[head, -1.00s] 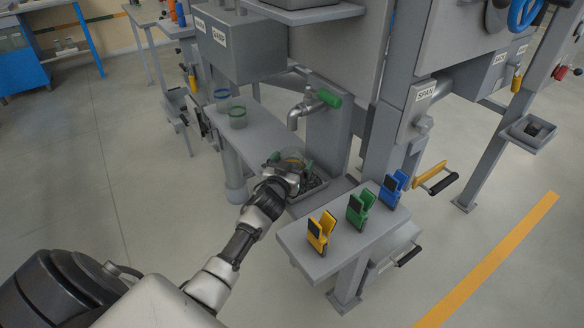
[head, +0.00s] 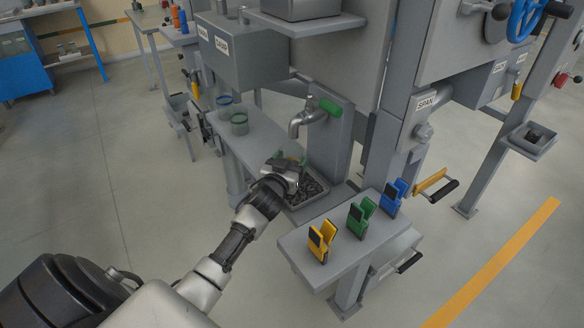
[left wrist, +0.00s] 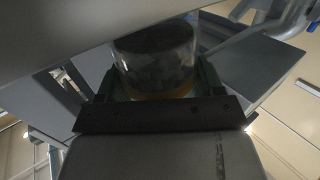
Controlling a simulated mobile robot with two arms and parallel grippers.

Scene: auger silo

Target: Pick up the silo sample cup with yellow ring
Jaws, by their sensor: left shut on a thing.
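My left gripper (head: 289,163) is shut on the silo sample cup with the yellow ring, just above and beside the dark-filled tray under the tap. In the left wrist view the clear cup (left wrist: 155,60) sits between the green-edged fingers, with its yellow band near the fingers and a dark look inside. In the head view the hand hides most of the cup. My right gripper is in neither view.
A blue-ringed cup (head: 224,101) and a green-ringed cup (head: 239,123) stand on the grey bench (head: 262,140) to the left. The tap (head: 305,122) overhangs the tray (head: 318,198). Yellow (head: 321,241), green (head: 360,217) and blue (head: 394,196) clips stand on the front stand.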

